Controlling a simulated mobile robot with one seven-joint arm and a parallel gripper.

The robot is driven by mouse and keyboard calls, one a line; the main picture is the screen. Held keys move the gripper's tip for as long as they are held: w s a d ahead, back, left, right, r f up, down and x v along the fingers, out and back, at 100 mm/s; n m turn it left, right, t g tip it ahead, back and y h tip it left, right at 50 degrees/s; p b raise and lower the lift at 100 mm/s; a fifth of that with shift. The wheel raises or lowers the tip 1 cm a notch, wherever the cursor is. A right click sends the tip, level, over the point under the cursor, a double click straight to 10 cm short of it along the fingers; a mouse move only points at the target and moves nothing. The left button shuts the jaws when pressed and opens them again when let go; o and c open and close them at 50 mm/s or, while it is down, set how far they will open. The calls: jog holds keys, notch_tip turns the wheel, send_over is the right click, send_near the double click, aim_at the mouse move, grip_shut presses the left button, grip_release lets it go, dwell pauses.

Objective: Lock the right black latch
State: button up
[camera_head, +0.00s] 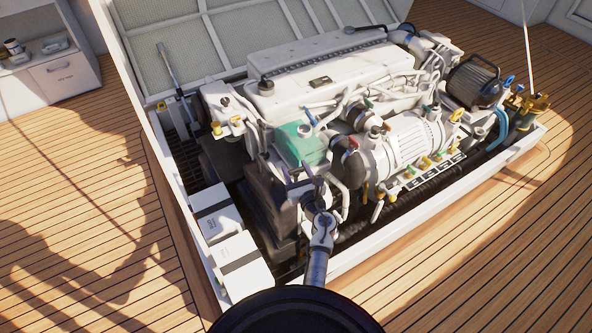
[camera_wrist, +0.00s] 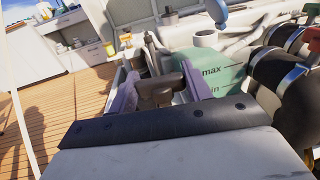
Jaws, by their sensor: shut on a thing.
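My gripper (camera_head: 308,183) is low over the front of the white engine (camera_head: 320,85), just below the green tank (camera_head: 300,145). In the wrist view my gripper (camera_wrist: 158,84) has its two purple-grey fingers on either side of a dark brownish piece (camera_wrist: 156,92), shut on it. The piece looks like a small knob or handle. I cannot tell whether it is the right black latch, as the fingers and the wrist hide much of it. The green tank (camera_wrist: 222,78) with level marks is right beside the right finger.
Black hoses with metal clamps (camera_wrist: 285,88) are close on the right of the wrist view. White boxes (camera_head: 240,265) stand in the hatch left of my arm. The raised hatch lid (camera_head: 175,45) is behind the engine. The wooden deck (camera_head: 80,210) on the left is clear.

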jog(key=m+h, duration=0.2)
jog(key=h, duration=0.1)
jog(key=m+t+h, duration=0.1)
jog(key=m+h, duration=0.1)
jog(key=h, duration=0.1)
jog(key=shift+a, duration=0.15)
jog(key=m+h, duration=0.2)
jog(key=h, duration=0.1)
jog(key=m+h, duration=0.2)
jog(key=h, duration=0.1)
jog(key=shift+g, duration=0.4)
jog(key=m+g+h, duration=0.1)
jog(key=m+h, duration=0.1)
jog(key=h, duration=0.1)
jog(key=m+g+h, duration=0.2)
jog(key=h, duration=0.1)
jog(key=shift+b, duration=0.35)
jog(key=shift+m+g+h+b, duration=0.4)
jog(key=shift+m+g+h, duration=1.55)
jog(key=shift+g, duration=0.45)
jog(key=shift+m, duration=0.25)
jog(key=o, duration=1)
